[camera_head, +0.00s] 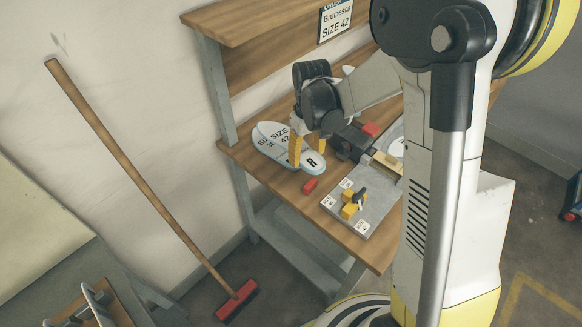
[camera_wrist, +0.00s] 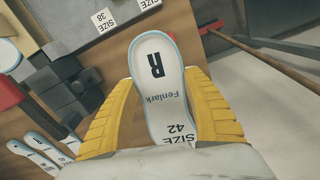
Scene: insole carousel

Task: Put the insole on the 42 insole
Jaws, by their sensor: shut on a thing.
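My gripper (camera_head: 308,152) is over the back left of the workbench, with its yellow fingers closed on the long sides of a pale insole (camera_head: 312,165). In the wrist view, my gripper (camera_wrist: 160,110) grips this light-blue-edged insole (camera_wrist: 158,62), marked R, Fenlark and SIZE 42. In the head view, another pale insole (camera_head: 259,142) shows partly behind the held one, with its lettering partly covered. Whether the two touch cannot be told. The sign (camera_head: 335,19) above the bench reads Brumesca SIZE 42.
A grey board (camera_head: 376,212) with small labels and yellow parts lies on the bench's right front. A red block (camera_head: 310,185) lies near the front edge of the bench (camera_head: 272,180). Several insoles (camera_wrist: 38,150) lie at the wrist view's lower left. A broom (camera_head: 140,172) leans on the wall.

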